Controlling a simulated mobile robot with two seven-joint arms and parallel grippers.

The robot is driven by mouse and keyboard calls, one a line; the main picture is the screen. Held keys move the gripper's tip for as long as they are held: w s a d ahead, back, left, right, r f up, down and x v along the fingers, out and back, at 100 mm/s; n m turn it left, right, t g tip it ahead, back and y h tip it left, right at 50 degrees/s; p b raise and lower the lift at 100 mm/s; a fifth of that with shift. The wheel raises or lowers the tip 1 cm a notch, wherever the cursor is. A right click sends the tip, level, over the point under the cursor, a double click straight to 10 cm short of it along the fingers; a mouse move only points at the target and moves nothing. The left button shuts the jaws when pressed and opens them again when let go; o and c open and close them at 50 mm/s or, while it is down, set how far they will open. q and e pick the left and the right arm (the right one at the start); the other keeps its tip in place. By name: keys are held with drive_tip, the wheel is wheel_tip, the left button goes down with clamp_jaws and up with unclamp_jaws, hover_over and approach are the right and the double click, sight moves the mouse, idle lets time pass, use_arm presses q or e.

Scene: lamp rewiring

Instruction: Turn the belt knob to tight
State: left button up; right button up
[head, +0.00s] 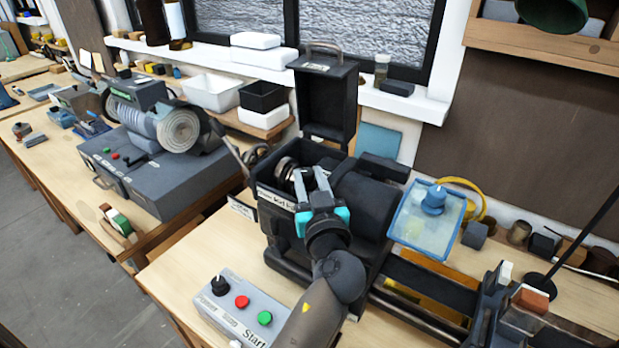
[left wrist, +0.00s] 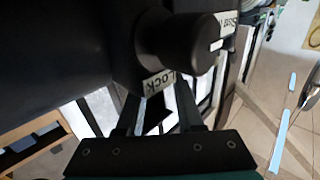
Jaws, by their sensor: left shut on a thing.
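The black lathe (head: 352,205) stands on the wooden bench with its lid (head: 325,100) raised, and pulleys (head: 285,168) show in the open belt housing. The knob's turn angle is not clear. My right gripper is not in view.
A control box (head: 238,308) with a black dial and red and green buttons sits at the front left. A blue-framed clear shield (head: 425,222) stands to the right of the housing. Another machine (head: 150,150) is on the left bench.

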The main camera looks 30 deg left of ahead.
use_arm(q)
clamp_jaws()
